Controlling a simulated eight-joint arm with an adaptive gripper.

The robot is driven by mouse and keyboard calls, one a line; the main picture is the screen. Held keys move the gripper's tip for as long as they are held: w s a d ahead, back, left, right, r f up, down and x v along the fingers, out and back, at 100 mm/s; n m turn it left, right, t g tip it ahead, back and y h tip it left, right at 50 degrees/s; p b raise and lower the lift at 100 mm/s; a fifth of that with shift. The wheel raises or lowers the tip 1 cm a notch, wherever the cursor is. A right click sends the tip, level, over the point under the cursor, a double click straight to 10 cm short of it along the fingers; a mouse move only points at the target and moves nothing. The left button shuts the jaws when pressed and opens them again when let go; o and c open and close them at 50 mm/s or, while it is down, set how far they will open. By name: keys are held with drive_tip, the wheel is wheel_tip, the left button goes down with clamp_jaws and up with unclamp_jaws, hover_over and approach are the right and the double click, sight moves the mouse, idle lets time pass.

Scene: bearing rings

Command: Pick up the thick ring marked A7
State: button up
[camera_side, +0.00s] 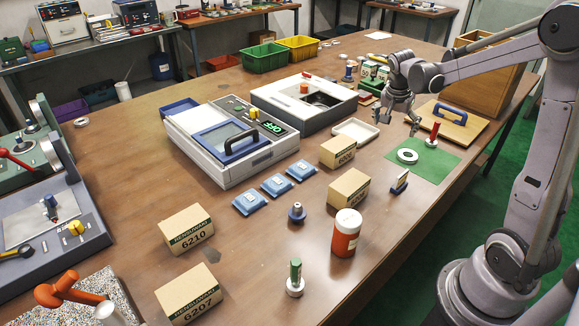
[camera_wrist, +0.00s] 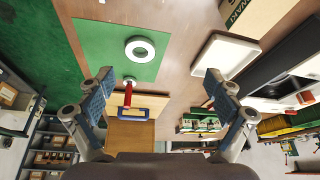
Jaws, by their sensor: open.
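A pale thick ring (camera_side: 407,156) with a dark centre hole lies flat on a green mat (camera_side: 436,168) at the right of the table. In the wrist view the ring (camera_wrist: 140,49) lies on the mat (camera_wrist: 96,38), above the picture's middle. Its marking is too small to read, so I cannot confirm A7. My gripper (camera_side: 398,120) is open and empty, above the table just behind the ring and apart from it. In the wrist view my gripper (camera_wrist: 158,82) shows its two fingers spread wide, with nothing between them held.
A red-handled plug gauge (camera_side: 432,137) stands on the mat close to the ring. A wooden board with a blue handle (camera_side: 450,122) lies behind it. A shallow cream tray (camera_side: 356,131) and cardboard boxes (camera_side: 338,152) stand to the left. The mat's front is free.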

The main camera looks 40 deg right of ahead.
sight(408, 154)
drive_tip(key=shift+s+d+f+m+g, duration=0.3)
drive_tip(key=shift+d+f+m, duration=0.25)
drive_tip(key=shift+d+f, duration=1.5)
drive_tip(key=shift+s+d+f+m+g, duration=0.15)
drive_tip(key=shift+s+d+f+m, duration=0.25)
drive_tip(key=shift+d+f, duration=1.65)
drive_tip(key=shift+s+d+f+m+g, duration=0.25)
drive_tip(key=shift+d+f+m, duration=0.75)
drive_tip(key=shift+f, duration=1.75)
drive_tip(key=shift+d+n, duration=0.3)
drive_tip(key=shift+n, duration=0.05)
drive_tip(key=c, duration=1.6)
